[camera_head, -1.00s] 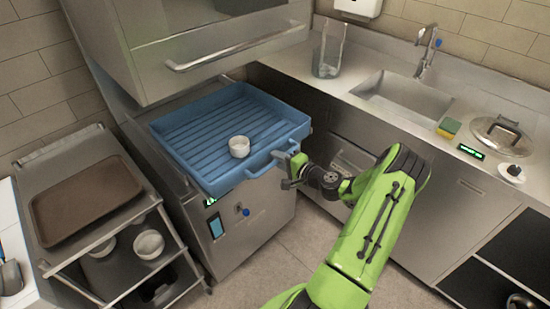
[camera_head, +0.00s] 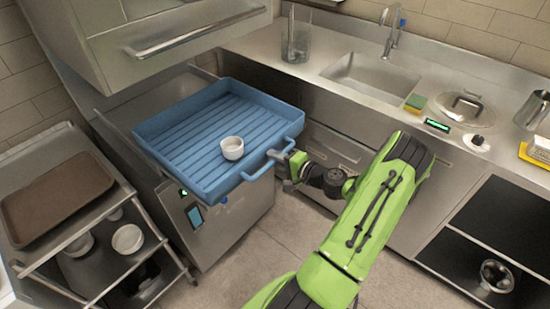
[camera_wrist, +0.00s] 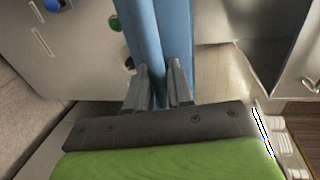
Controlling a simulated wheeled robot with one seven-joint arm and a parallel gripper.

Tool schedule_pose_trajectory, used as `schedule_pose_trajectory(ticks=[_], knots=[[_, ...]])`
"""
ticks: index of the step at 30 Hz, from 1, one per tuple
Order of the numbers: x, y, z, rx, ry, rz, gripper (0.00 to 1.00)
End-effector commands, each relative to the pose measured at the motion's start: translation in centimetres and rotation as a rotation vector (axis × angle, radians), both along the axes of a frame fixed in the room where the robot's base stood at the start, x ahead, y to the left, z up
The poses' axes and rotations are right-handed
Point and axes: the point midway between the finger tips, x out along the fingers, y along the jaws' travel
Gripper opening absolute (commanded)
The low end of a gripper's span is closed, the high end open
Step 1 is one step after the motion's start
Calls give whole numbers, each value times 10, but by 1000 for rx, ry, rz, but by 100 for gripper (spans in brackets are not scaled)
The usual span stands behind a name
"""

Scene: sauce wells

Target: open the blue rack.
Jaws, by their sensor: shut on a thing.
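The blue rack (camera_head: 190,150) is a shallow slatted tray extending out of the steel dishwasher-like machine (camera_head: 215,225) under the raised hood. A small white bowl (camera_head: 232,148) stands in it near its front right. My gripper (camera_head: 283,160) is at the handle (camera_head: 262,172) on the rack's front side. In the wrist view my gripper's fingers (camera_wrist: 163,88) are on both sides of a blue bar (camera_wrist: 160,40), shut on it. The exact contact is partly hidden by the fingers.
A steel cart (camera_head: 22,158) with a brown tray (camera_head: 55,198) and white bowls below stands at the left. A counter with a sink (camera_head: 380,80), sponge (camera_head: 415,103) and pot lid (camera_head: 465,104) runs behind my arm. Open floor lies in front of the machine.

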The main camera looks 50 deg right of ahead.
Motion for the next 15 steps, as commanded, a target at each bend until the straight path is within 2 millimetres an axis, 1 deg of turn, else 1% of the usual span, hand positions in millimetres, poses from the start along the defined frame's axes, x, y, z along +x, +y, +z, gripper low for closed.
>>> schedule_pose_trajectory(ticks=[2, 3, 6, 13, 15], knots=[[0, 0, -1, 1, 3, 0, 0], [0, 0, -1, 1, 3, 0, 25], [0, 0, -1, 1, 2, 0, 38], [0, 0, 0, 0, 1, 0, 38], [-2, 0, 0, 0, 2, -1, 38]])
